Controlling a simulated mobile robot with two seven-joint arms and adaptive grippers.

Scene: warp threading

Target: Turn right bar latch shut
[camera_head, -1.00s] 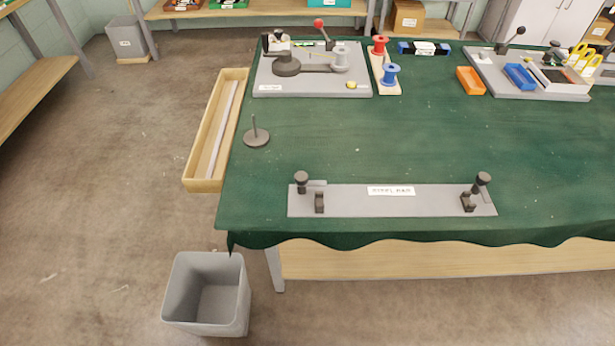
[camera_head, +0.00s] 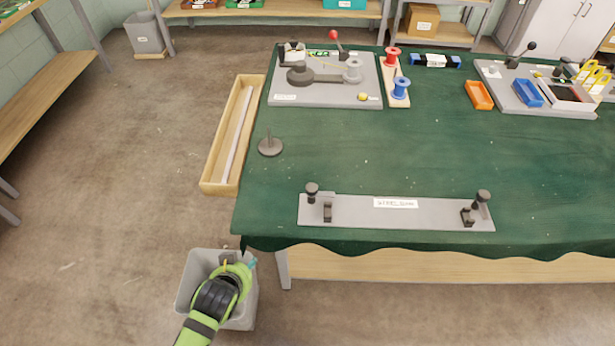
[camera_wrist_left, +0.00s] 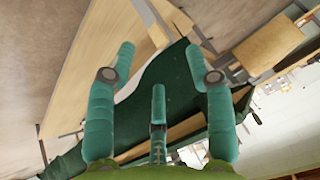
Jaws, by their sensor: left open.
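The grey bar plate (camera_head: 360,213) with a white label lies along the front edge of the green table. The right bar latch (camera_head: 478,201) has a dark round knob and a grey arm beside a dark bracket at the plate's right end. Its exact angle is too small to tell. The left bar latch (camera_head: 314,195) is at the other end. My left gripper (camera_head: 238,264) is above the grey bin, left of the table's front corner and far from the right latch. In the left wrist view its teal fingers (camera_wrist_left: 163,62) are apart and empty. My right gripper is not in view.
The grey bin (camera_head: 186,285) stands on the floor below my left arm. A wooden tray (camera_head: 210,172) runs along the table's left edge. A dark stand with a peg (camera_head: 270,147) is nearby. The middle of the green table (camera_head: 400,150) is clear.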

